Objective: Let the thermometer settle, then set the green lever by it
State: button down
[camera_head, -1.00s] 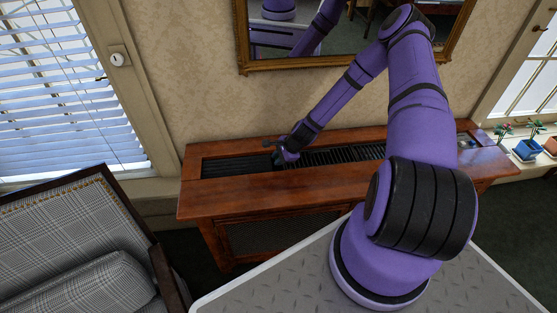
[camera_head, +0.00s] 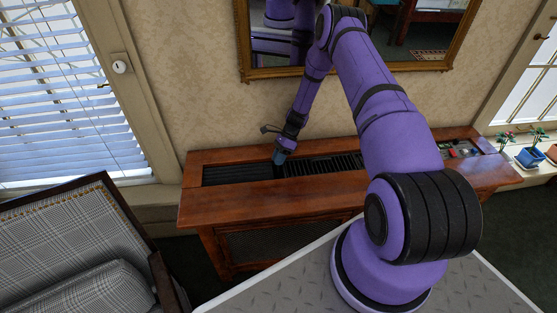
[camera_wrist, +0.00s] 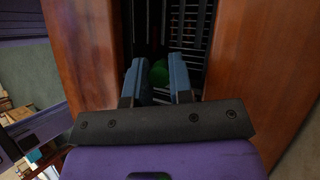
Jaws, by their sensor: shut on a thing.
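A green knob, the end of the green lever (camera_wrist: 158,74), shows between my fingers in the wrist view, over a dark slatted grille. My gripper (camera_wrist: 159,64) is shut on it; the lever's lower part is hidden. In the head view my gripper (camera_head: 279,159) points down into the slot in the top of the wooden radiator cover, and the lever cannot be made out there. A small round white dial (camera_head: 121,66) on the window frame may be the thermometer; its reading is too small to tell.
The wooden cover (camera_head: 240,205) runs along the wall under a gilt mirror (camera_head: 345,70). Small coloured objects (camera_head: 462,150) lie at its right end. Potted plants (camera_head: 530,157) stand on the right sill. A plaid armchair (camera_head: 70,250) is at the lower left.

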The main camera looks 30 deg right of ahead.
jog(key=shift+w+f, duration=0.1)
dwell(0.5)
jog(key=c, duration=1.3)
grip_release()
jog(key=shift+r, duration=0.5)
notch_tip(320, 180, up, 3)
jog(key=shift+f, duration=0.15)
jog(key=s+a, duration=0.1)
jog(key=s, duration=0.4)
jog(key=s+a+r, duration=0.1)
jog(key=s, duration=0.4)
jog(key=s+a, duration=0.1)
jog(key=s, duration=0.4)
jog(key=shift+s+a+r, duration=0.15)
jog(key=shift+s, duration=0.2)
jog(key=shift+o, duration=0.5)
